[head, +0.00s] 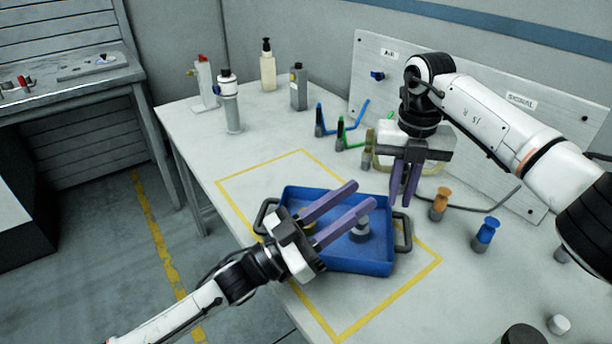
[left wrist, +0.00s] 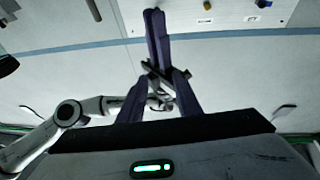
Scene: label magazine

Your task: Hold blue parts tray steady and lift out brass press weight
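The blue parts tray (head: 345,263) lies on the table inside a yellow outline, with a dark handle at its left end and another (head: 403,232) at its right.
An orange-brown knob-like part (head: 440,204) and a blue one (head: 486,235) stand right of the tray. Green (head: 341,132) and blue (head: 319,122) parts stand behind it. A labelled panel (head: 375,50) rises at the back. The table front-left of the tray is clear.

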